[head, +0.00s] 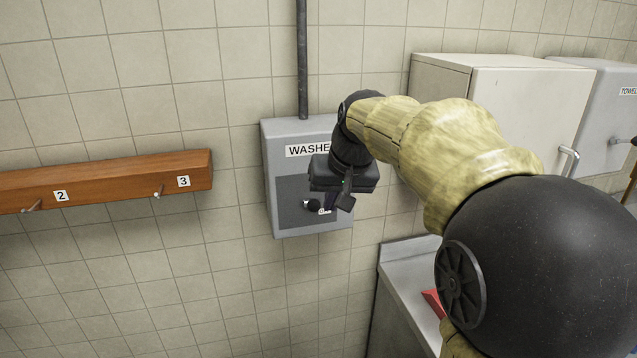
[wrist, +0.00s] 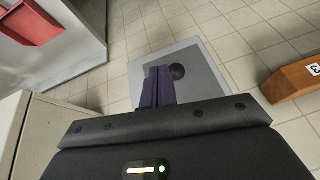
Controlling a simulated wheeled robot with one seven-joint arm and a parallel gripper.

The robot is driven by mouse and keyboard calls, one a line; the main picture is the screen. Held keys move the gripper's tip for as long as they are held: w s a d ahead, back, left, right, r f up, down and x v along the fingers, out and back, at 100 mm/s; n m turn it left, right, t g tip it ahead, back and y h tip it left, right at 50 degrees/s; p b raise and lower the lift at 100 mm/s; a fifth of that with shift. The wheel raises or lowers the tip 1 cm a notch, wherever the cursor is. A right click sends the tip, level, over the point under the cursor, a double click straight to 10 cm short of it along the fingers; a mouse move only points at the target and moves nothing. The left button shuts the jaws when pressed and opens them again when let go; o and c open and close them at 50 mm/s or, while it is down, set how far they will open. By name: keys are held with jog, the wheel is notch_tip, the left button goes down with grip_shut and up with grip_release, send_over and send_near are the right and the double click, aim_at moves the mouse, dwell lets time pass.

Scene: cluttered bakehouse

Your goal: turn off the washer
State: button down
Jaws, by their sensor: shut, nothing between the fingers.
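The washer control box (head: 293,226) is a grey wall-mounted box labelled "WASHER", with a darker front panel. A round black knob (head: 313,204) shows on that panel, with a small white label partly hidden beside it. In the wrist view the box (wrist: 207,80) lies just beyond the fingers, and the knob (wrist: 178,71) is right beside the fingertips. My gripper (head: 335,204) is in front of the box, shut and empty. It also shows in the wrist view (wrist: 158,72). I cannot tell whether the fingertips touch the knob. My gripper and arm hide the box's right part.
A wooden rail (head: 110,183) with hooks numbered 2 and 3 is on the wall to the left. A white cabinet (head: 530,90) and a grey box marked "TOWEL" (head: 610,100) are at right. A metal counter (head: 405,290) with a red item (head: 433,302) is below.

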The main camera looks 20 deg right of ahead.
notch_tip(320, 180, up, 12)
jog(key=t, duration=0.1)
jog(key=shift+w+d+r+y+p, duration=0.2)
jog(key=shift+w+d+y+p, duration=0.1)
jog(key=shift+w+d+y, duration=0.1)
jog(key=shift+a+f, duration=0.1)
jog(key=p, duration=0.1)
send_over(319, 203)
notch_tip(319, 203, down, 8)
jog(key=shift+f, duration=2.05)
jog(key=shift+f, duration=0.1)
